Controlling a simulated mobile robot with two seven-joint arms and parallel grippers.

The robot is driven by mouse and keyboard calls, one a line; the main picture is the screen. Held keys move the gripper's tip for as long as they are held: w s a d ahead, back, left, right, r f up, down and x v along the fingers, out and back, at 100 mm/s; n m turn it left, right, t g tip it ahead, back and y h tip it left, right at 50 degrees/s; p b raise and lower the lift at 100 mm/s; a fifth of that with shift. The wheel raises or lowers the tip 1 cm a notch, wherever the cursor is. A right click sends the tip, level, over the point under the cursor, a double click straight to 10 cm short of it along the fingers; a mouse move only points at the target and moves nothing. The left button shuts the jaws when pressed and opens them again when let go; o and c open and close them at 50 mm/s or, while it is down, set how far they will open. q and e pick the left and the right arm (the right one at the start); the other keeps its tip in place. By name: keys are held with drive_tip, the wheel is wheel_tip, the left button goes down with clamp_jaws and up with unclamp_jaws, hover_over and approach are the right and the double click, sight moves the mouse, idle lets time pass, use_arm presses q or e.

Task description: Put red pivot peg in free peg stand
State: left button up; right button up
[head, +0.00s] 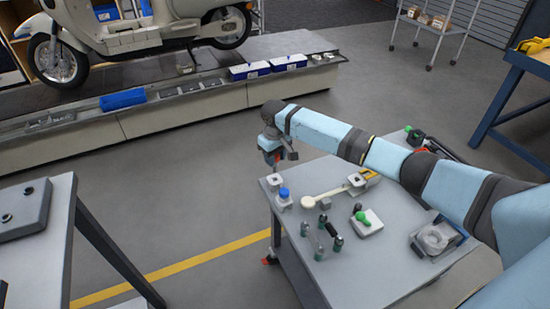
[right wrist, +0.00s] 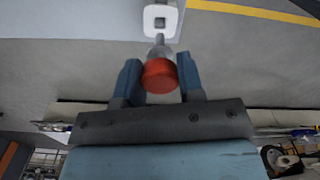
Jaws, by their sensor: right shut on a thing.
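My right gripper (head: 272,158) is above the far left corner of the grey cart. In the right wrist view its two blue fingers (right wrist: 159,82) are shut on the red pivot peg (right wrist: 160,74), around its red head. The peg's metal shank points at a white peg stand (right wrist: 160,22), which has a dark square opening. The shank's tip shows near the stand's edge, and I cannot tell whether they touch. In the head view this empty stand (head: 274,181) is just below the gripper. My left gripper is not in view.
A blue-topped peg (head: 284,193) stands close beside the empty stand. The grey cart (head: 345,275) also carries a cream-headed tool (head: 308,202), dark-handled upright tools, and a green-knobbed block (head: 368,222).

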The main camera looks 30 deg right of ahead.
sight(275, 171)
drive_tip(key=shift+f+b, duration=2)
drive_tip(key=shift+b, duration=0.25)
drive_tip(key=shift+p, duration=0.5)
drive_tip(key=shift+f, duration=0.6)
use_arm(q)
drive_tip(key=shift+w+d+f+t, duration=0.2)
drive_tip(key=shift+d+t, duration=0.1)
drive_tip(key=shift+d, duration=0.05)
use_arm(e)
drive_tip(key=shift+f, duration=0.7)
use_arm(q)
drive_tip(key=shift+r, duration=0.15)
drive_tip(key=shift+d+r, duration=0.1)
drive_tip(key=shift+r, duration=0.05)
use_arm(e)
drive_tip(key=o, duration=1)
use_arm(q)
drive_tip(key=shift+p, duration=0.3)
use_arm(e)
drive_tip(key=shift+r, duration=0.1)
use_arm(q)
drive_tip(key=p, duration=0.3)
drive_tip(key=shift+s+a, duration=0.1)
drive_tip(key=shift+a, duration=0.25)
use_arm(e)
wheel_tip(275, 171, up, 14)
drive_tip(key=shift+f, duration=0.15)
